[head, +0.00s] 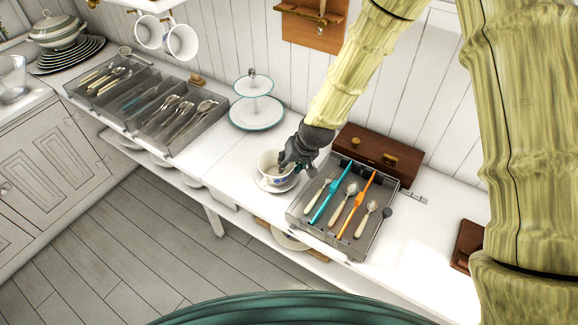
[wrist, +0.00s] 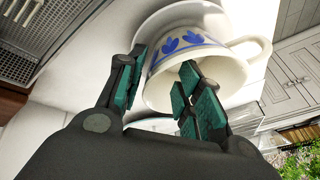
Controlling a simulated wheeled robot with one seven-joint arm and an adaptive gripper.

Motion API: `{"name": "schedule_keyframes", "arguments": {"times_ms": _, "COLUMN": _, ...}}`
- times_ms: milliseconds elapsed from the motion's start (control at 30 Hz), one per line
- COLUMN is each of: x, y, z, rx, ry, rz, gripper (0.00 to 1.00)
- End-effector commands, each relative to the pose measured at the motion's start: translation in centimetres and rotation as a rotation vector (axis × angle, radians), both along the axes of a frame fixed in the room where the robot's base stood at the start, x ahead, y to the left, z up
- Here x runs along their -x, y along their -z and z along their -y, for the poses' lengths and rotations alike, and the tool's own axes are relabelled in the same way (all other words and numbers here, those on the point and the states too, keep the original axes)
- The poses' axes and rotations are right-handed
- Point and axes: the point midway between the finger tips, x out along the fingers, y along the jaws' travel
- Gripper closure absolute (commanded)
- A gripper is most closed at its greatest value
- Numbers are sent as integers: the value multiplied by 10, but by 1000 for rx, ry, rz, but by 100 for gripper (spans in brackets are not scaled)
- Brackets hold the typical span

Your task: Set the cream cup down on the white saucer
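The cream cup (head: 268,167) with blue leaf marks stands upright over the white saucer (head: 264,187). It appears to rest on it, though the contact is hidden. In the wrist view the cup (wrist: 229,73) shows its handle on the right, and part of the saucer (wrist: 160,24) lies behind it. My gripper (head: 284,163) is at the cup's right rim. In the wrist view its fingers (wrist: 160,84) straddle the cup wall, one outside and one inside the mouth. A gap shows between the pads, so it looks partly open.
A grey cutlery tray (head: 297,219) stands close on the right, with a brown wooden box (head: 378,150) behind it. A two-tier stand (head: 255,112) is behind the cup. Another cutlery tray (head: 152,140) is at left. The counter's front edge is close to the saucer.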

Motion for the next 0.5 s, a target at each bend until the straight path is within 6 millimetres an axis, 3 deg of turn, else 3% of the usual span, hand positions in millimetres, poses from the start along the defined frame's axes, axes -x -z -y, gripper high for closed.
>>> {"name": "schedule_keyframes", "arguments": {"times_ms": 500, "x": 19, "y": -52, "z": 15, "rx": 0, "ry": 1, "rz": 3, "gripper": 65}}
